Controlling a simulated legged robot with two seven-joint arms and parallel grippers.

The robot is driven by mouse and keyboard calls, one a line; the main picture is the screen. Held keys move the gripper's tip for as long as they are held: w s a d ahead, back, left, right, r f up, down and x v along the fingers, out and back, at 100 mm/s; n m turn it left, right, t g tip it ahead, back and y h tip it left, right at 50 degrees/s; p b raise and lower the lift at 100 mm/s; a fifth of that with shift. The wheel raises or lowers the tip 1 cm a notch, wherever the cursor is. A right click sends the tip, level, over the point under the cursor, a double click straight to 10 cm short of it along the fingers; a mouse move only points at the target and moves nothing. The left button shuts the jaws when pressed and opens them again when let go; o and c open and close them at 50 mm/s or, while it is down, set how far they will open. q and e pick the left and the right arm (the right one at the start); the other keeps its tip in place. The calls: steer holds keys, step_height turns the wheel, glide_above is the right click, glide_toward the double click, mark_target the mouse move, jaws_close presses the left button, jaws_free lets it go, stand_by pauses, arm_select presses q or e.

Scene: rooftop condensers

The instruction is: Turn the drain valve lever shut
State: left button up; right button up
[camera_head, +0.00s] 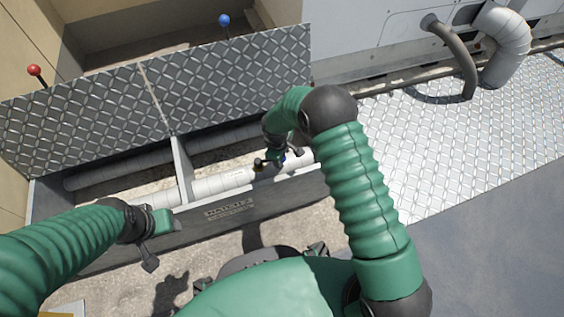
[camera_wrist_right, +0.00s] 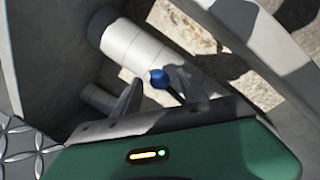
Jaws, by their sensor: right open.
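A small blue ball knob (camera_wrist_right: 158,79), which looks like the end of the valve lever, shows in the right wrist view in front of a white pipe (camera_wrist_right: 140,47). My right gripper (camera_wrist_right: 159,86) is open, with one finger on each side of the knob in the picture; I cannot tell whether they touch it. In the head view my right gripper (camera_head: 280,157) is down in the trench by the white pipe (camera_head: 222,183), and it hides most of the valve and lever. My left gripper (camera_head: 150,240) is over the trench's near edge at the left; its jaw opening is unclear.
Raised diamond-plate covers (camera_head: 225,80) stand behind the trench. A red knob (camera_head: 34,70) and another blue knob (camera_head: 224,20) rise behind them. The trench's dark front wall (camera_head: 230,208) and a grey divider (camera_head: 182,170) bound the space.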

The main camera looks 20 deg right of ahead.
steer(key=shift+w+f, duration=0.1)
steer(key=shift+f, duration=0.35)
jaws_close()
stand_by(1.1)
